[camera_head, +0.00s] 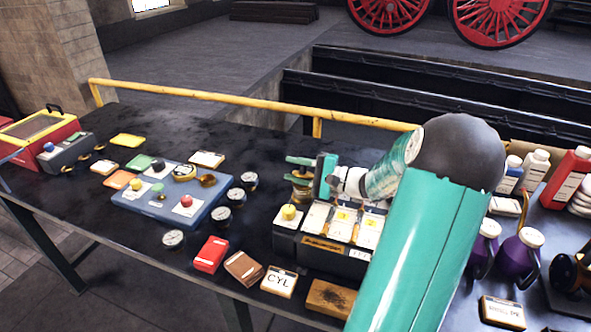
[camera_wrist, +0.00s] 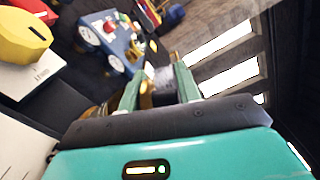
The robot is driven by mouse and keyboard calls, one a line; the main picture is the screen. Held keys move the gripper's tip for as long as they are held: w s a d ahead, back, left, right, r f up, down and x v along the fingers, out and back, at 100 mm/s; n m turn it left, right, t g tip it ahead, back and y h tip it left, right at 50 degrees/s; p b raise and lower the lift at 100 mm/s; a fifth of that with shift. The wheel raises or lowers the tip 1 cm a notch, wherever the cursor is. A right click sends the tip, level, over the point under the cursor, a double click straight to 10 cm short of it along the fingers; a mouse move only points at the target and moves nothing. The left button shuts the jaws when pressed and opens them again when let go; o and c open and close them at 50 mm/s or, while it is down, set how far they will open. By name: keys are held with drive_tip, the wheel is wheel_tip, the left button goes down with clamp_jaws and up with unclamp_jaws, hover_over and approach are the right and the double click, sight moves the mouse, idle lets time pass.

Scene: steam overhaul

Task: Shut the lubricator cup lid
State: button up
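A small brass cup-like fitting (camera_head: 302,192), which I take to be the lubricator cup, stands behind the box with the yellow knob. My gripper (camera_head: 294,169) is just above it, its two green fingers apart and pointing left. In the wrist view my gripper (camera_wrist: 161,72) also shows its fingers apart. Brass (camera_wrist: 146,96) and a grey rounded part (camera_wrist: 165,88) show between or beyond the fingers; I cannot tell whether a finger touches them. Most of the cup is hidden by my gripper, and I cannot make out the lid's position.
A grey box with a yellow knob (camera_head: 289,213) and cards stands close in front. A blue board (camera_head: 140,203), gauges (camera_head: 222,216) and a red case (camera_head: 210,254) lie to the left. A yellow rail (camera_head: 250,100) runs along the back edge. Bottles (camera_head: 535,165) crowd the right.

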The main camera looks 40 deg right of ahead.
drive_tip(key=shift+o, duration=0.5)
drive_tip(key=shift+w+d+r+m, duration=0.1)
drive_tip(key=shift+d+r+m, duration=0.15)
drive_tip(key=shift+m, duration=0.3)
drive_tip(key=shift+w+d+r+m, duration=0.1)
drive_tip(key=shift+r+m, duration=0.1)
drive_tip(key=shift+m, duration=0.35)
drive_tip(key=m, duration=0.1)
drive_tip(key=d+m, duration=0.1)
drive_tip(key=m, duration=0.1)
drive_tip(key=w+r+m, duration=0.1)
drive_tip(key=shift+d+m, duration=0.3)
drive_tip(key=shift+d, duration=0.05)
drive_tip(key=w+d+m, duration=0.2)
drive_tip(key=d+m, duration=0.2)
drive_tip(key=m, duration=0.5)
drive_tip(key=shift+m, duration=0.3)
drive_tip(key=v, duration=0.9)
drive_tip(key=f+v, duration=0.1)
drive_tip(key=v, duration=0.4)
drive_tip(key=shift+a, duration=0.1)
drive_tip(key=shift+w+a, duration=0.1)
drive_tip(key=shift+w, duration=0.05)
